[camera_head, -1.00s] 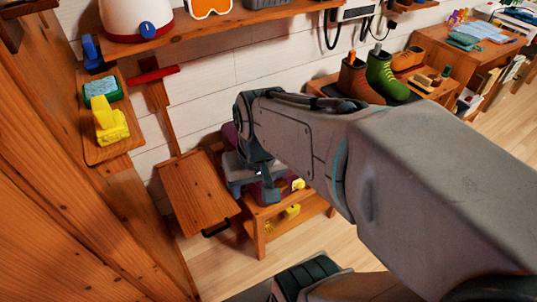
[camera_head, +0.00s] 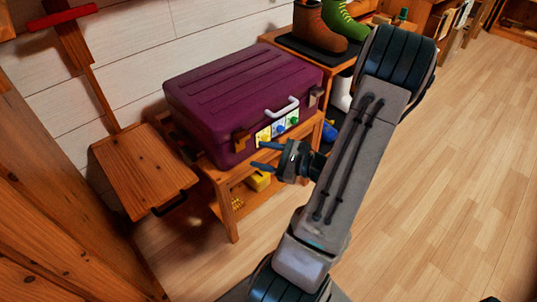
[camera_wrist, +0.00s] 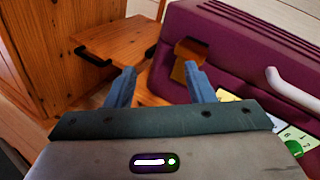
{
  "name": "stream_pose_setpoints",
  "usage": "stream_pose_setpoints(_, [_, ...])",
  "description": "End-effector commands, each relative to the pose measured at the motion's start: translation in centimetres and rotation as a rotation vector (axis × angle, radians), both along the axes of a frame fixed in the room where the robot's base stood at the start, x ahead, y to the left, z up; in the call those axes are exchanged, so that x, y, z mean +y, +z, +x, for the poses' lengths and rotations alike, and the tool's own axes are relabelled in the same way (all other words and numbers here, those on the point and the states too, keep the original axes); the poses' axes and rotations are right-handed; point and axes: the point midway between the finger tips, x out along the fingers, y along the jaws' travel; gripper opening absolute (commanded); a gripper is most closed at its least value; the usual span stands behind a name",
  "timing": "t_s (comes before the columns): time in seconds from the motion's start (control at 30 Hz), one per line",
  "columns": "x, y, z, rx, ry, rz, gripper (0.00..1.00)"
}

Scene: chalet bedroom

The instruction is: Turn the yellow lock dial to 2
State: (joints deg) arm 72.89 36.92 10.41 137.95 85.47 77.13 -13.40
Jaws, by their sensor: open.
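The purple suitcase (camera_head: 240,95) lies shut on a wooden bench, with a white handle (camera_head: 281,108) on its front. Below the handle is a lock panel with the yellow lock dial (camera_head: 263,136), a blue dial (camera_head: 279,127) and a green dial (camera_head: 293,120). The yellow dial's setting is too small to read. My gripper (camera_head: 255,155) is open and empty, just in front of and below the yellow dial, apart from it. In the wrist view its fingers (camera_wrist: 160,72) are spread, beside the suitcase's brown latch (camera_wrist: 188,55); the green dial (camera_wrist: 294,147) shows at the right, and the palm hides part of the panel.
The bench (camera_head: 228,180) has a lower shelf with a yellow object (camera_head: 259,181). Boots (camera_head: 322,24) stand behind at the right. The floor (camera_head: 440,180) at the right is clear.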

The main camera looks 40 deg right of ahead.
Motion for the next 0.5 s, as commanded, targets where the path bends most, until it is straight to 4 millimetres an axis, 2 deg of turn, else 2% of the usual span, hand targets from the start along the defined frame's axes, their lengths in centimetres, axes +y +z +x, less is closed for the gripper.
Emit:
stream_pose_setpoints(0.03, [-2.4,-3.1,-0.6,-0.013,-0.109,0.058,0.49])
stream_pose_setpoints(0.1, [-5.1,-5.1,-1.4,-0.032,-0.233,0.112,0.49])
stream_pose_setpoints(0.2, [-7.9,-7.2,-2.4,-0.054,-0.368,0.166,0.49])
stream_pose_setpoints(0.37, [-10.1,-8.7,-3.4,-0.071,-0.473,0.207,0.49])
stream_pose_setpoints(0.5, [-10.3,-8.9,-2.5,-0.073,-0.485,0.209,0.49])
